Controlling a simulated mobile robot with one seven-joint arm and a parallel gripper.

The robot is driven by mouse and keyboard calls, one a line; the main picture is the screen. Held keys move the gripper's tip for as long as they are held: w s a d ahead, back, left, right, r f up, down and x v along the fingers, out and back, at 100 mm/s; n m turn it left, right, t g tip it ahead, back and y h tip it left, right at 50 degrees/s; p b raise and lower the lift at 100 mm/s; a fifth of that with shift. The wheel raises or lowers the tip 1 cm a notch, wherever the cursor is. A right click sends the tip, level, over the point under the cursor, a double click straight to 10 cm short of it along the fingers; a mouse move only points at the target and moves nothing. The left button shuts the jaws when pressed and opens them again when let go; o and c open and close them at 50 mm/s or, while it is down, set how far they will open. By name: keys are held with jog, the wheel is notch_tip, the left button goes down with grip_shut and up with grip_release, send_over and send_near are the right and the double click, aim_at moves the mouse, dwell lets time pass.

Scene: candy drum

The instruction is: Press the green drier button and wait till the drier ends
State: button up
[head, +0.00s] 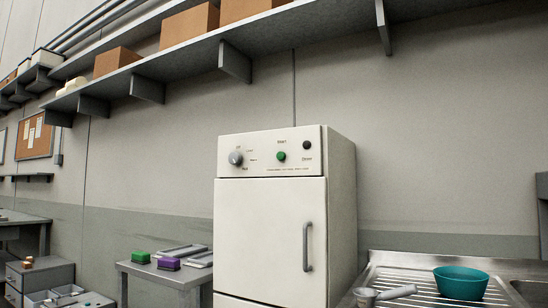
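The drier (270,235) is a tall cream-white cabinet standing near the middle of the head view. Its upper panel carries a round green button (281,156), a grey dial (236,158) to the left and a small dark round piece (307,145) to the upper right. The button is labelled, in small print that seems to read "Start". The door below is shut and has a grey vertical handle (307,246). Whether the drier is running cannot be told. My gripper is not in view.
A metal draining surface (420,283) at the lower right holds a teal bowl (461,283) and a metal scoop (385,295). A grey table (140,270) on the left holds a green block (140,257) and a purple block (168,264). Shelves (300,25) with boxes run overhead.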

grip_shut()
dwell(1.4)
